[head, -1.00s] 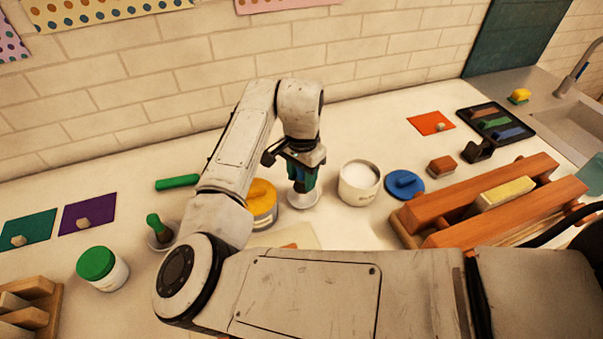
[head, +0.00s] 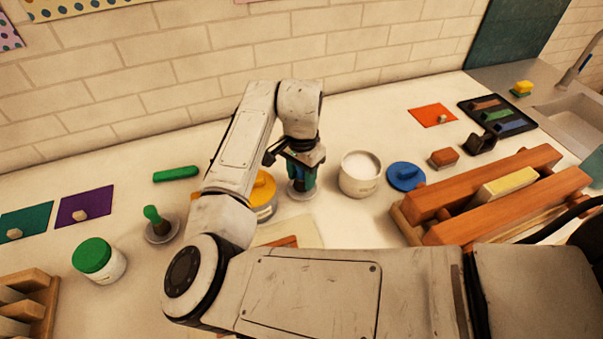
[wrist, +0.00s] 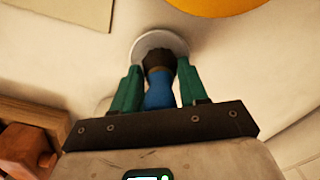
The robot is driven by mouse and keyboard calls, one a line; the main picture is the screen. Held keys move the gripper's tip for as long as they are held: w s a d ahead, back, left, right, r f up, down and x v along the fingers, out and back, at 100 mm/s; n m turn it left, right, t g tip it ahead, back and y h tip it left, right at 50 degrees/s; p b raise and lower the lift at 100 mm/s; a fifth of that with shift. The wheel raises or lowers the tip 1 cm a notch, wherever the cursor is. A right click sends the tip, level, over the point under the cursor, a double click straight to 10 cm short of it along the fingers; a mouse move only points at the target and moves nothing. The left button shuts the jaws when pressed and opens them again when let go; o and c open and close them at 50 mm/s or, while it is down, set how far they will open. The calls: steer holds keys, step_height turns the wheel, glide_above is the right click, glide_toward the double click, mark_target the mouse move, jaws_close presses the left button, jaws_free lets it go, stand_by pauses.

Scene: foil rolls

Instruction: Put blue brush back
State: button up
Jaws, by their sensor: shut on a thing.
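My gripper (head: 301,184) is shut on the blue brush, between its two green fingers in the wrist view (wrist: 160,88). The blue handle (wrist: 159,92) stands roughly upright, with a dark end (wrist: 158,60) pointing away from the wrist. A pale round stand (head: 304,194) is right under the gripper; its rim also shows in the wrist view (wrist: 142,45). The brush's dark end overlaps the stand, but I cannot tell whether it touches it. The fingers hide most of the brush in the head view.
A yellow-lidded jar (head: 263,196) is close on the left and an open white jar (head: 359,175) close on the right. A green brush (head: 153,216) stands further left. A blue lid (head: 405,176) and a wooden rack (head: 485,205) are to the right.

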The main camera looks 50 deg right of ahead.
steer(key=shift+f, duration=0.6)
stand_by(0.5)
steer(key=o, duration=1.1)
steer(key=shift+o, duration=0.6)
steer(key=o, duration=0.4)
steer(key=shift+r, duration=0.1)
steer(key=shift+r+p, duration=3.7)
steer(key=shift+r, duration=0.75)
